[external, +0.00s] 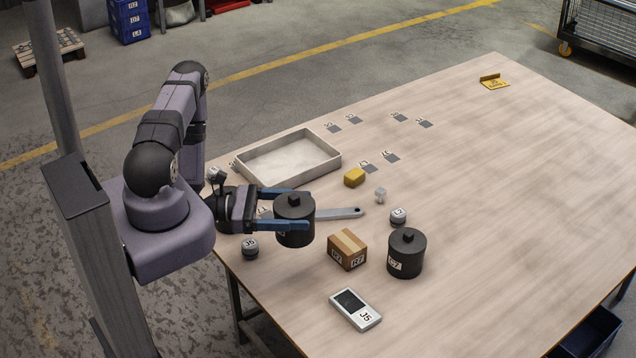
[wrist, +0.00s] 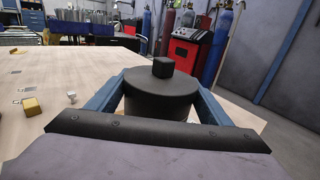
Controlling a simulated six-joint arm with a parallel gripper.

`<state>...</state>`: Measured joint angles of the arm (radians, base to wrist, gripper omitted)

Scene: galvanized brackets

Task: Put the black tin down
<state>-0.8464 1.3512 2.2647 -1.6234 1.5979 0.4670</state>
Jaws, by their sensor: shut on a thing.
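A black tin (external: 294,222) with a small square knob on its lid is held between the blue fingers of my gripper (external: 290,212). My gripper is shut on its sides, near the table's left part. The tin looks upright and seems to be above the table; the exact gap under it is hard to tell. In the wrist view the tin (wrist: 160,95) sits between both fingers (wrist: 160,100). A second, similar black tin (external: 405,256) with a white label stands on the table to the right, apart from my gripper.
A cardboard box (external: 347,251), a white device (external: 355,310) and small round weights (external: 398,216) (external: 250,249) lie around the held tin. A grey wrench (external: 340,213) lies behind it. A yellow block (external: 354,177) and a shallow tray (external: 335,158) are farther back.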

